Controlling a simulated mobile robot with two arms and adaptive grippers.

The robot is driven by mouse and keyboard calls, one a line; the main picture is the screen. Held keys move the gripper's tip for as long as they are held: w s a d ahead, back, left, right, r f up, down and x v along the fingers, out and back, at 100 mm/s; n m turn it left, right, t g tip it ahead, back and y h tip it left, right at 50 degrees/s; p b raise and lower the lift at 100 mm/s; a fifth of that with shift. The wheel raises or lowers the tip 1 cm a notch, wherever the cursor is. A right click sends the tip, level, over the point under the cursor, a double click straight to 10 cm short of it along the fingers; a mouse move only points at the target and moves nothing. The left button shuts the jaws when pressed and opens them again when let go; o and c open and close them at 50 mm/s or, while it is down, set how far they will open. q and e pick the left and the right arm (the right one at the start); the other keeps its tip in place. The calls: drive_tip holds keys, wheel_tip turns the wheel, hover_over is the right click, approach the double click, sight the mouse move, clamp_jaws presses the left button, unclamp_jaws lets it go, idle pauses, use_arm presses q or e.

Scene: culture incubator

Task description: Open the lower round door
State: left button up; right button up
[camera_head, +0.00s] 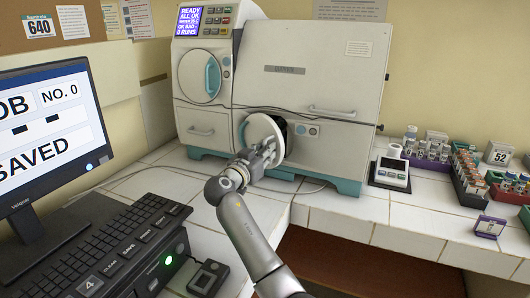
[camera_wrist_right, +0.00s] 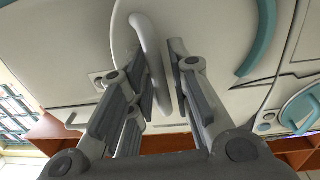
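The lower round door (camera_head: 264,128) is a white disc low on the front of the incubator (camera_head: 310,75). It stands ajar, with a dark gap showing at its right edge. My right gripper (camera_head: 268,153) is in front of the door and hides its lower part. In the right wrist view, the door's pale curved handle (camera_wrist_right: 150,50) runs between the two fingers of my right gripper (camera_wrist_right: 161,75). My left gripper is not in view.
An upper round door (camera_head: 199,76) with a teal handle is closed above left. A monitor (camera_head: 50,135) and keyboard (camera_head: 100,245) stand at the left. A small device (camera_head: 390,170) and vial racks (camera_head: 430,150) stand on the tiled bench at the right.

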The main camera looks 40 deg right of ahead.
drive_tip(key=v, duration=1.2)
drive_tip(key=shift+d, duration=0.15)
drive_tip(key=s+d+f+n+t+y+p, duration=0.1)
drive_tip(key=d+n+t+y+p, duration=0.4)
drive_tip(key=d+t+p, duration=0.4)
drive_tip(key=s+r+n+t+y+p, duration=0.1)
drive_tip(key=s+n+t+y+p, duration=0.1)
drive_tip(key=s+n+y+p, duration=0.45)
drive_tip(key=shift+w+d+y+p, duration=0.3)
drive_tip(key=shift+w+y, duration=0.2)
drive_tip(key=shift+w, duration=1.55)
drive_tip(key=shift+w+d+y+p, duration=0.15)
drive_tip(key=shift+w+d+y, duration=0.25)
drive_tip(key=shift+w, duration=1.6)
drive_tip(key=shift+w+d+y+p, duration=0.25)
drive_tip(key=shift+w+y, duration=0.3)
drive_tip(key=shift+w, duration=1.5)
